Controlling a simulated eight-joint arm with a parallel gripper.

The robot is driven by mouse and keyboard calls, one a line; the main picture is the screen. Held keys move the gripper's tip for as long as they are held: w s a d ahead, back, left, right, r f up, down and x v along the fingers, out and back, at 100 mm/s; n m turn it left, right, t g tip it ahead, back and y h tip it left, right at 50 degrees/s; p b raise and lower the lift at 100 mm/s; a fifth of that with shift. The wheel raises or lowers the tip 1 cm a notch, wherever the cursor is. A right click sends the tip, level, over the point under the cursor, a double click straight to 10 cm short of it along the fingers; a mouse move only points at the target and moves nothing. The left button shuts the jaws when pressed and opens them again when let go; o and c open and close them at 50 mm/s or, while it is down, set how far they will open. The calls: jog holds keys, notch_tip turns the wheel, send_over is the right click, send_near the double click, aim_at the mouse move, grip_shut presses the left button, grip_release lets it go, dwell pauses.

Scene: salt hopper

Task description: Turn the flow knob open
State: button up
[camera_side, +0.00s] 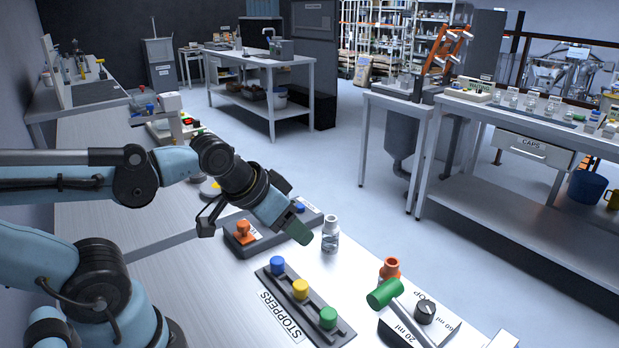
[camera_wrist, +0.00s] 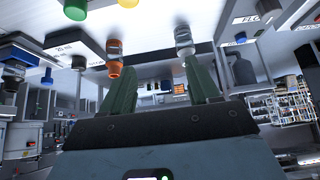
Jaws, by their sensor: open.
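A grey base (camera_side: 268,236) on the bench carries an orange handle (camera_side: 243,232) and a blue round piece (camera_side: 300,207), with white labels too small to read in the side view. In the wrist view, a label starting "FLO" (camera_wrist: 250,18) sits at upper right beside a blue piece (camera_wrist: 240,37); the orange handle does not show there. I cannot tell for certain which part is the flow knob. My gripper (camera_side: 299,232) is open and empty, above the bench to the right of the orange handle, apart from it. Its two green fingers show in the wrist view (camera_wrist: 162,82).
A small bottle (camera_side: 330,238) stands close right of my gripper. In front are the stopper rack (camera_side: 290,315) with blue, yellow and green stoppers, an orange-topped bottle (camera_side: 390,268), a green-ended lever (camera_side: 384,293) and a black dial (camera_side: 425,311) marked in ml.

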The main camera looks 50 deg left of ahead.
jog(key=w+a+r+n+g, duration=0.1)
jog(key=w+a+n+g, duration=0.25)
jog(key=a+n, duration=0.55)
jog(key=w+a+r+n+g, duration=0.1)
jog(key=w+a+n+g, duration=0.4)
jog(key=a, duration=0.6)
jog(key=shift+n+t, duration=0.5)
jog(key=shift+t, duration=0.25)
jog(key=f, duration=0.4)
jog(key=s+f, duration=0.1)
jog(key=f, duration=0.3)
jog(key=s+f, duration=0.1)
jog(key=f, duration=0.3)
jog(key=shift+d, duration=0.2)
jog(key=c, duration=1)
jog(key=shift+c, duration=0.2)
